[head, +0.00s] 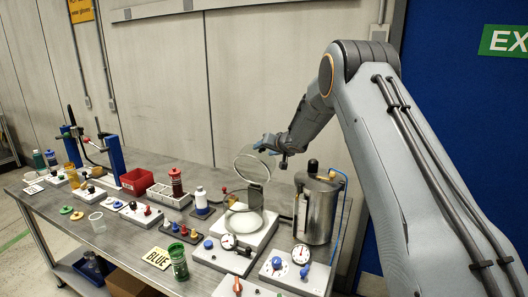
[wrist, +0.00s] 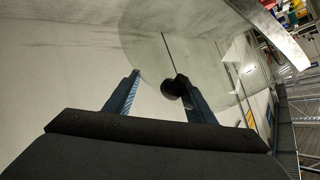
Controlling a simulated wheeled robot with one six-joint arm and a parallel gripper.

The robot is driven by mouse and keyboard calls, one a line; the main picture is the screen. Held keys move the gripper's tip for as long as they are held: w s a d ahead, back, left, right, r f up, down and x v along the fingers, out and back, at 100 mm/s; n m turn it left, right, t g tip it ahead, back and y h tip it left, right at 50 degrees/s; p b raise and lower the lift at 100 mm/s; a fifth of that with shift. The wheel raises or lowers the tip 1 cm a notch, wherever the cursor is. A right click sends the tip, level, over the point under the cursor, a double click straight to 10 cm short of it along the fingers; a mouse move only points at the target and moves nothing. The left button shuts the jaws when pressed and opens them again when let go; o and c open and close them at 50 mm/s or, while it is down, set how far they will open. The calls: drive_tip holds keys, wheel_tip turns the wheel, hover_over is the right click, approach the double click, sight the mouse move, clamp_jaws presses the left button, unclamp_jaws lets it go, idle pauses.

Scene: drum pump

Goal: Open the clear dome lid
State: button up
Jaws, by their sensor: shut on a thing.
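The clear dome lid (head: 252,164) stands tilted up on edge above the white base unit (head: 262,238). The round opening (head: 243,221) of that unit is uncovered below it. My gripper (head: 268,146) is at the upper right rim side of the lid, beside it. In the wrist view the clear lid (wrist: 165,35) fills the upper middle, and its dark round knob (wrist: 172,89) lies between my gripper's blue fingertips (wrist: 158,80), close against the right one. My gripper is shut on the lid's knob. The far side of the knob is hidden.
A metal drum (head: 318,210) stands just right of the base unit. Gauge boxes (head: 286,268) stand in front. The space above the table is open.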

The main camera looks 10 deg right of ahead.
drive_tip(key=b+v, duration=0.1)
drive_tip(key=v, duration=0.5)
drive_tip(key=shift+d+b, duration=0.3)
drive_tip(key=shift+r, duration=0.25)
drive_tip(key=s+d+r+p, duration=0.2)
drive_tip(key=s+d+r, duration=0.2)
drive_tip(key=r, duration=0.2)
drive_tip(key=shift+s+d+p, duration=0.2)
drive_tip(key=shift+d+p, duration=0.15)
drive_tip(key=shift+d, duration=0.05)
idle(0.4)
drive_tip(key=shift+r, duration=0.1)
